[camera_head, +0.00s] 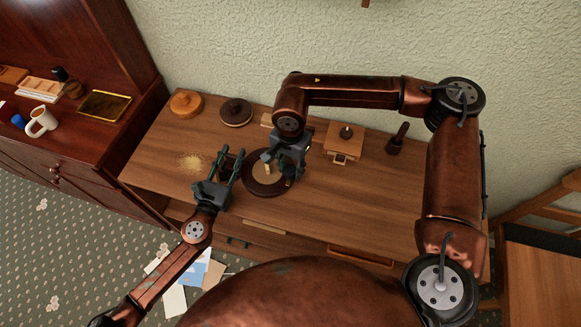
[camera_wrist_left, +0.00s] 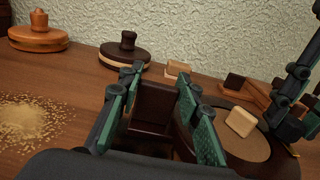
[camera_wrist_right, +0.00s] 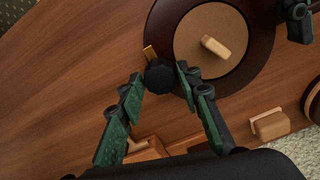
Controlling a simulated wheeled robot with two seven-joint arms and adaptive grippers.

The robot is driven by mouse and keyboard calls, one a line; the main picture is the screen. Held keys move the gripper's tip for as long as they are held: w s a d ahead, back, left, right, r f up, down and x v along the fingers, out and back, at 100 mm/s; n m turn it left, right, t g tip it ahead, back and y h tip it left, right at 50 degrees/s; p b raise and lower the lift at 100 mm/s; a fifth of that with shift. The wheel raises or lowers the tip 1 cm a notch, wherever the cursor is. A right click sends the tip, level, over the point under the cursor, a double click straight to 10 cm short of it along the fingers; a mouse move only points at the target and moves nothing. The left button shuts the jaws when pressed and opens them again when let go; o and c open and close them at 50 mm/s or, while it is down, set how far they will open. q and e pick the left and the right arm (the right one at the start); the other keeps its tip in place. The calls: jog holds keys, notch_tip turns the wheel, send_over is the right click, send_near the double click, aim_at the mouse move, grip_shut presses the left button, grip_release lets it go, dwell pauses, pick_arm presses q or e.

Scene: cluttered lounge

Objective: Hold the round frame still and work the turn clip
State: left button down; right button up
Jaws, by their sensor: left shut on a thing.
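The round frame (camera_head: 251,185) is a dark ring with a tan disc inside, lying on the wooden table; it also shows in the right wrist view (camera_wrist_right: 261,57). A pale block (camera_wrist_right: 216,46) sits on the disc. My left gripper (camera_head: 232,158) is at its left, shut on a dark brown block (camera_wrist_left: 155,108) at the frame's side; whether the two are joined is unclear. A small brass piece (camera_wrist_right: 150,53), seemingly the turn clip, lies at the rim beside a black round knob (camera_wrist_right: 160,76). My right gripper (camera_wrist_right: 160,82) is open, with the knob between its fingertips.
Two lidded round pieces, one orange (camera_head: 186,103) and one dark (camera_head: 236,112), stand at the back left near scattered grains (camera_head: 191,162). A wooden box (camera_head: 344,143) and dark pestle-like object (camera_head: 397,139) stand to the right. The table's right end is clear.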

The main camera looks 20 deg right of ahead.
jog(key=c, duration=0.7)
jog(key=m, duration=0.3)
jog(key=shift+m, duration=0.4)
jog(key=m, duration=0.3)
jog(key=shift+m, duration=0.3)
jog(key=m, duration=0.3)
jog(key=shift+m, duration=2.1)
